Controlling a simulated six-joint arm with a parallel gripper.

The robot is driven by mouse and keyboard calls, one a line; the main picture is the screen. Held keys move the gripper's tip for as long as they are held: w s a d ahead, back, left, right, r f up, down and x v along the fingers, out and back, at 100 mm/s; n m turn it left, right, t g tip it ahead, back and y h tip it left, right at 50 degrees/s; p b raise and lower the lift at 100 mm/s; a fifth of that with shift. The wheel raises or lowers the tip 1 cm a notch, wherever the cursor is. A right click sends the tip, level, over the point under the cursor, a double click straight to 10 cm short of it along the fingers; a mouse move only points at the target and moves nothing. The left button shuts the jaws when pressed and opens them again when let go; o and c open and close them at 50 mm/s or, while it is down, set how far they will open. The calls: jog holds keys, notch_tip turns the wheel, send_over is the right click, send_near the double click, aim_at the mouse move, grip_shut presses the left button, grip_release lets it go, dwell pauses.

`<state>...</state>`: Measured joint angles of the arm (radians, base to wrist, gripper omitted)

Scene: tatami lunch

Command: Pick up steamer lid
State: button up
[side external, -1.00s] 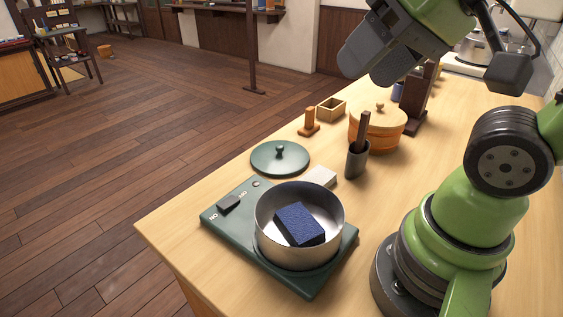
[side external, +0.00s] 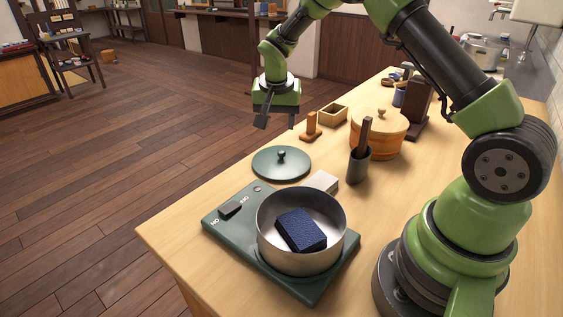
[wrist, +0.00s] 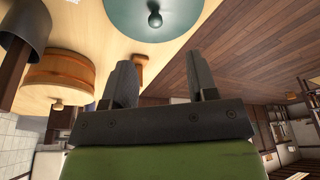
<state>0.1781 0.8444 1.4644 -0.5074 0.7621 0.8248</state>
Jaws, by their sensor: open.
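The steamer (side external: 377,141) is a round orange-brown wooden tub, and its pale wooden lid (side external: 367,117) with a small knob lies on it. It stands toward the back of the counter and also shows at the left in the wrist view (wrist: 60,78). My gripper (side external: 277,122) is open and empty. It hangs in the air above the counter's left edge, to the left of the steamer and apart from it. In the wrist view my two fingers (wrist: 162,78) are spread with nothing between them.
A green pot lid (side external: 268,166) lies below my gripper. A steel pot (side external: 268,240) holding a blue block (side external: 301,230) sits on a green cooker plate (side external: 222,227). A dark cup (side external: 357,172), a wooden peg stand (side external: 311,134) and an open box (side external: 333,114) stand around the steamer.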

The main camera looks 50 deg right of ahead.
send_over(281, 151)
jog(key=a, duration=0.2)
jog(key=f, duration=0.5)
jog(key=shift+s+d+f, duration=0.15)
jog(key=shift+s+f, duration=0.05)
jog(key=shift+s, duration=0.15)
jog(key=shift+x, duration=2.7)
jog(key=shift+s+d, duration=0.15)
jog(key=shift+d, duration=0.05)
grip_shut()
